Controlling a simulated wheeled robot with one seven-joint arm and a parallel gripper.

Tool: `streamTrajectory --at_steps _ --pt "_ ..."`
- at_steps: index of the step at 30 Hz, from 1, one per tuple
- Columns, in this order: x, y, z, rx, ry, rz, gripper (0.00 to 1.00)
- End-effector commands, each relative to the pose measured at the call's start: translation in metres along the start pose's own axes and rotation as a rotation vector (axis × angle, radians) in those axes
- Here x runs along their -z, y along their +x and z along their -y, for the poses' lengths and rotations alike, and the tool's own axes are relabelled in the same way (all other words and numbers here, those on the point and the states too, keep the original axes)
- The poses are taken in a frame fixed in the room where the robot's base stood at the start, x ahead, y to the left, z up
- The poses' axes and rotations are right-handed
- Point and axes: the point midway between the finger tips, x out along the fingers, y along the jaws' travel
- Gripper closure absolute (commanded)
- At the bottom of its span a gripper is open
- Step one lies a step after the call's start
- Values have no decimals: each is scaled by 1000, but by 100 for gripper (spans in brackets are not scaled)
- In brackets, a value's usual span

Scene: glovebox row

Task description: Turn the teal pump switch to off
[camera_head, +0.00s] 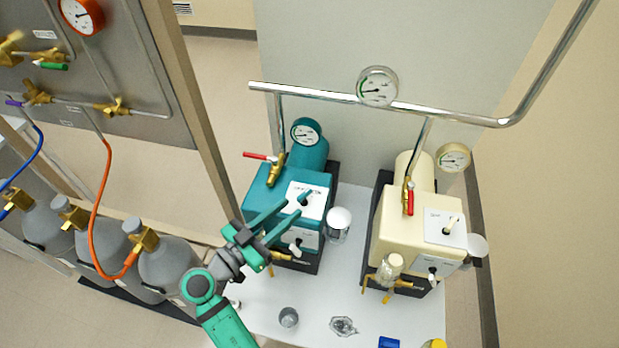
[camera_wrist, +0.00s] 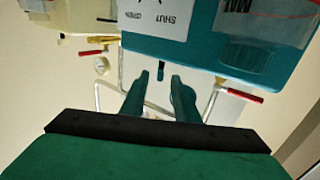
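The teal pump (camera_head: 262,195) stands on the white bench. Its top carries a white switch plate (camera_head: 297,187) with a dark teal lever (camera_head: 305,197) tilted toward the upper right. In the wrist view the pump (camera_wrist: 190,48) appears upside down. The lever (camera_wrist: 161,73) shows in the gap between my open fingertips (camera_wrist: 160,77). I cannot tell whether they touch it.
A cream pump (camera_head: 390,232) with its own lever stands to the right. Red-handled valves (camera_head: 258,157) and a metal pipe (camera_head: 330,94) rise behind. A clear jar (camera_head: 338,222) is beside the teal pump. Grey cylinders (camera_head: 165,265) stand left. Small items lie on the bench front (camera_head: 260,315).

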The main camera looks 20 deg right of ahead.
Motion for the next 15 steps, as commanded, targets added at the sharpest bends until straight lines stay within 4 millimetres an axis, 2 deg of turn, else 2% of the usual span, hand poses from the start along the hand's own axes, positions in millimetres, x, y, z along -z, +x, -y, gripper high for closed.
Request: streamTrajectory --at_steps 5,15 --pt "0 15 -1 -3 0 1 72" --pt "0 74 -2 -5 -1 1 72"
